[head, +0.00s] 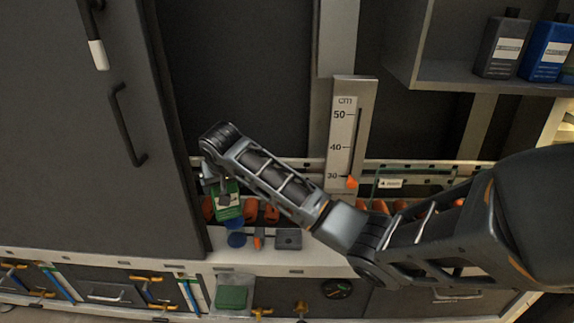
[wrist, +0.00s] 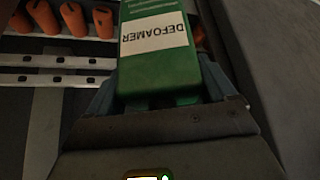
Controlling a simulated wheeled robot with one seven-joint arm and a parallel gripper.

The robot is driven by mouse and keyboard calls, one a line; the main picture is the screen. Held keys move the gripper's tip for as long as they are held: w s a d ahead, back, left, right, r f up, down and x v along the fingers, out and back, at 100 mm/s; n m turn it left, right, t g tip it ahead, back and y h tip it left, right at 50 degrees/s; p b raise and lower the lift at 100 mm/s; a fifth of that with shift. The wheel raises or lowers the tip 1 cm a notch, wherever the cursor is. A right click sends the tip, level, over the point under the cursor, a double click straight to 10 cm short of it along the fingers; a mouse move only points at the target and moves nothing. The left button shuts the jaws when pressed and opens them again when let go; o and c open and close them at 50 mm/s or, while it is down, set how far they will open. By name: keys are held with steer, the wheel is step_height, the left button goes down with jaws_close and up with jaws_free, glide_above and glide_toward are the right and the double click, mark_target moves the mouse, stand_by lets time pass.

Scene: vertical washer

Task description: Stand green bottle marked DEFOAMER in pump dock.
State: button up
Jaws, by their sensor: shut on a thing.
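The green bottle (head: 230,208) hangs from my gripper (head: 215,180) at the end of my arm in the head view, just right of the tall dark door. In the wrist view, the green bottle (wrist: 160,76) fills the top middle between the jaws of my gripper (wrist: 160,92). Its white label reads DEFOAMER, upside down in that view. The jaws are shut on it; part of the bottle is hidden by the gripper. I cannot tell for sure which fixture is the pump dock.
A gauge (head: 343,140) stands right. Dark and blue bottles occupy the upper-right shelf.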

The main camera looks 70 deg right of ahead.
steer(key=s+d+f+m+g+h+p, duration=0.1)
steer(key=s+d+m+g+h+p, duration=0.3)
steer(key=s+d, duration=0.95)
step_height(320, 180, down, 11)
steer(key=t+y+b, duration=0.2)
steer(key=b, duration=0.8)
steer(key=shift+w+m, duration=0.15)
steer(key=shift+m, duration=0.25)
steer(key=shift+f, duration=0.1)
steer(key=shift+a+p, duration=0.15)
steer(key=shift+p, duration=0.2)
step_height(320, 180, down, 8)
steer(key=b, duration=0.4)
steer(key=shift+b, duration=0.3)
stand_by(3.1)
